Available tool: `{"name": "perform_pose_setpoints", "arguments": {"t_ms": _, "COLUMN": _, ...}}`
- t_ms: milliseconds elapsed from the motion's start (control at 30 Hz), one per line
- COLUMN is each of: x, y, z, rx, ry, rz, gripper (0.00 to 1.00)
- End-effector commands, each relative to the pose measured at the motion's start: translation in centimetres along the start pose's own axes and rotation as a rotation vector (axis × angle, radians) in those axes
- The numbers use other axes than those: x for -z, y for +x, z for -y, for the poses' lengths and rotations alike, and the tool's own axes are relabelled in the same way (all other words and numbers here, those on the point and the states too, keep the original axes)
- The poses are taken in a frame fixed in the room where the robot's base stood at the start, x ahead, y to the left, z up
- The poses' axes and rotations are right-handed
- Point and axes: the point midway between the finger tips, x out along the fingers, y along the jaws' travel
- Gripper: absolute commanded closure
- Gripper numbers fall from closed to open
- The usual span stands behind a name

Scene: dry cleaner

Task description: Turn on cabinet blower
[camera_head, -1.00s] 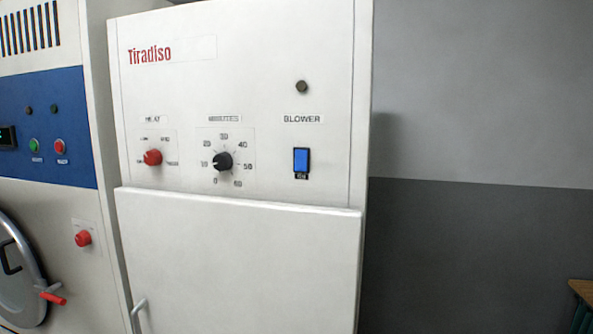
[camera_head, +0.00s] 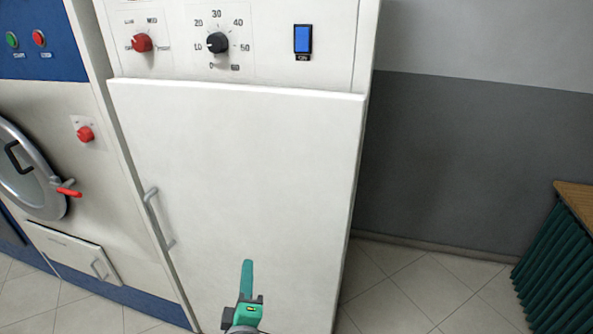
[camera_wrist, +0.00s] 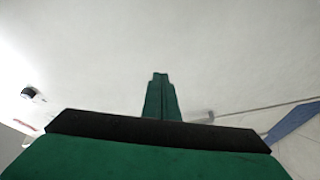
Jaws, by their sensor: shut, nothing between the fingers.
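The white cabinet (camera_head: 255,170) stands in the middle of the head view with its door closed. Its blue blower switch (camera_head: 303,38) is at the upper right of the panel, above a small dark label. My green gripper (camera_head: 247,268) is at the bottom of the head view, in front of the lower door, well below the switch. Its fingers are together and hold nothing. In the wrist view my gripper (camera_wrist: 161,80) points up against a pale surface. The switch cannot be made out there.
The panel also has a red heat knob (camera_head: 141,42) and a black minutes knob (camera_head: 217,42). A grey door handle (camera_head: 157,217) is on the door's left. A blue and white machine (camera_head: 60,130) stands at left. A green slatted piece with wooden top (camera_head: 575,195) is at right. Tiled floor shows between.

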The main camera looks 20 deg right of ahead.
Motion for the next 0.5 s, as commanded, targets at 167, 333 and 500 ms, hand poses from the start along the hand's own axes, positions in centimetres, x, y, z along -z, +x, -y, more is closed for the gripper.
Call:
{"name": "perform_pose_setpoints", "arguments": {"t_ms": 167, "x": 2.1, "y": 3.6, "z": -6.3, "rx": -0.061, "ry": -0.105, "rz": 0.058, "gripper": 1.0}}
{"name": "perform_pose_setpoints", "arguments": {"t_ms": 333, "x": 3.7, "y": 5.8, "z": -12.4, "rx": -0.097, "ry": -0.189, "rz": 0.127, "gripper": 1.0}}
{"name": "perform_pose_setpoints", "arguments": {"t_ms": 500, "x": 5.4, "y": 6.9, "z": -18.6, "rx": -0.117, "ry": -0.253, "rz": 0.192, "gripper": 1.0}}
